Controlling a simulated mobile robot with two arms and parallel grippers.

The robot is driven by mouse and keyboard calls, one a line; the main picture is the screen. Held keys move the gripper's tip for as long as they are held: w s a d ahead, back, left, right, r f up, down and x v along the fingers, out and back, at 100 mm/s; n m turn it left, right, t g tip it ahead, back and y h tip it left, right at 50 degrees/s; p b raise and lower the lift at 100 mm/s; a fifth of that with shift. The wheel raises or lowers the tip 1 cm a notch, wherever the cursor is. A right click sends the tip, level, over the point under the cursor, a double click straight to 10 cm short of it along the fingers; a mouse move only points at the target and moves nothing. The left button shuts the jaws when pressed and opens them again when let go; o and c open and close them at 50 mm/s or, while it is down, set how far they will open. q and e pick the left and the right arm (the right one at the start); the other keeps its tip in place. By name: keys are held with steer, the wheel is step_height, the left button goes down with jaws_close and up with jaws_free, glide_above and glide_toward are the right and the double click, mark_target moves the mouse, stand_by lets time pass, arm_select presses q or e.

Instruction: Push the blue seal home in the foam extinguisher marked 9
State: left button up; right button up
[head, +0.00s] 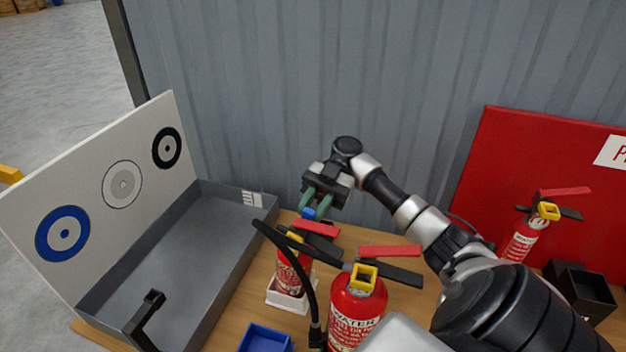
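A small blue seal (309,213) shows at the fingertips of my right gripper (313,203), which points down with its green fingers on it. The seal is just above the red lever of the rear extinguisher (290,272). This red extinguisher stands upright in a white holder (287,300) and has a yellow part (295,237) at its head. Whether the seal touches the head I cannot tell. No number 9 is readable, and the label is partly hidden by a black hose. My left gripper is not in view.
A water extinguisher (357,312) stands close in front, right. Another extinguisher (524,238) stands by a red panel (500,165) and black box (580,285). A blue tray (264,340) is at the front. A grey tray (215,235) with a target board (98,180) is left.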

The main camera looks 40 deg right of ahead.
steer(key=o, duration=0.5)
steer(key=shift+r, duration=0.5)
steer(key=s+d+r+b, duration=0.1)
steer(key=s+r, duration=0.2)
steer(key=s+d+r+b, duration=0.1)
steer(key=s+r, duration=0.2)
steer(key=s, duration=0.1)
steer(key=s+d+r+b, duration=0.1)
steer(key=s+r+b, duration=0.1)
steer(key=s+r, duration=0.2)
steer(key=shift+s+d, duration=0.1)
steer(key=shift+d, duration=0.25)
steer(key=shift+r, duration=0.15)
